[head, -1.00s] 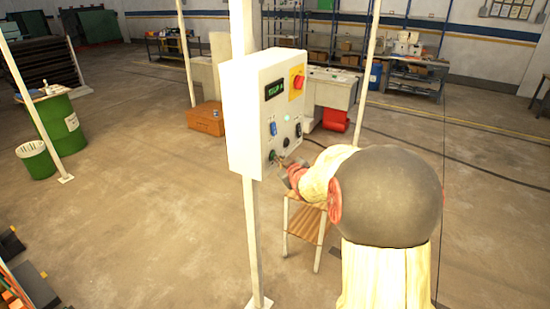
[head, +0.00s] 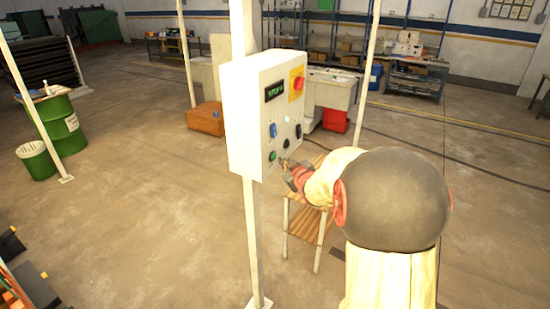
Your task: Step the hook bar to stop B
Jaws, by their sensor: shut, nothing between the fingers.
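The white control box (head: 241,128) hangs on a post. Its front carries a small display (head: 275,91) with green text too small to read surely, and a red mushroom button (head: 299,84) on a yellow plate. Below are a pale lamp (head: 286,119), a blue switch (head: 273,130), dark controls (head: 286,144) and a green button (head: 272,156) at the lower left. My gripper (head: 284,162) is shut and empty, just right of the green button and close to the panel. It appears to be apart from the button. I cannot make out the hook bar.
A wooden-topped stool (head: 304,236) stands under my arm. The post (head: 252,240) runs to the floor below the box. A green drum (head: 58,122) and a green bin (head: 37,160) stand far left. The floor between is clear.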

